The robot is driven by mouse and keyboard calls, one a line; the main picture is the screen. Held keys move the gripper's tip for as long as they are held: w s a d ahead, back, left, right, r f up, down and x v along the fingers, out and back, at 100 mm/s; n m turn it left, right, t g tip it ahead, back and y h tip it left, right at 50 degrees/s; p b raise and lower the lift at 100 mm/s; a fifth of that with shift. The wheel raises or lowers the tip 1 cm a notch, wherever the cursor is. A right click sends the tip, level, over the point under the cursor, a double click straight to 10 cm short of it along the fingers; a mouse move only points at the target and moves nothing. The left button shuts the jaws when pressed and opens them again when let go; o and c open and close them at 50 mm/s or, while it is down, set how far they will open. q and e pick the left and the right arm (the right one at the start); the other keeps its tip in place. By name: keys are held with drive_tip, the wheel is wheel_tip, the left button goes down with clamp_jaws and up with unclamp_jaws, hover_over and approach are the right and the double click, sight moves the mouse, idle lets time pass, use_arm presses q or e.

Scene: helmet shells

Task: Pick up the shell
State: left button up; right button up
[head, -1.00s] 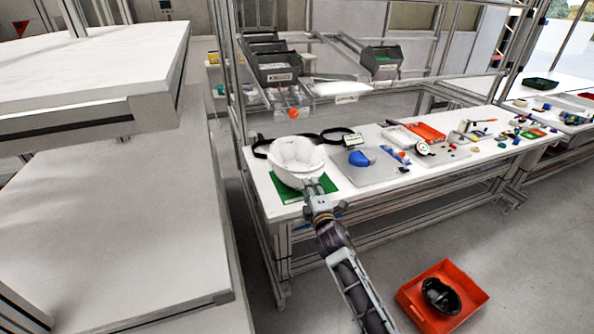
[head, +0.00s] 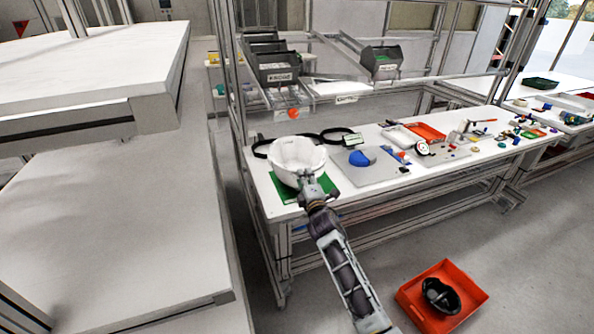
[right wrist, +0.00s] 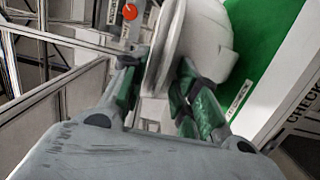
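The white helmet shell (head: 297,155) sits over a green mat (head: 319,190) at the near left end of the workbench, its hollow side facing up. My right gripper (head: 308,180) is at the shell's near edge. In the right wrist view my right gripper's two fingers (right wrist: 160,88) stand on either side of the shell's rim (right wrist: 168,45). The rim lies between them, but I cannot tell whether both fingers press on it. The fingertips are partly hidden by the shell. My left gripper is not in view.
Dark straps lie behind the shell. A grey board with a blue part (head: 361,158) is to its right, and further along are several small parts. Grey bins (head: 281,68) hang above. An orange crate (head: 411,303) holding a black shell (head: 440,296) is on the floor.

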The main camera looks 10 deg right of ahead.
drive_tip(key=shift+c, duration=0.2)
clamp_jaws()
drive_tip(key=shift+r, duration=0.1)
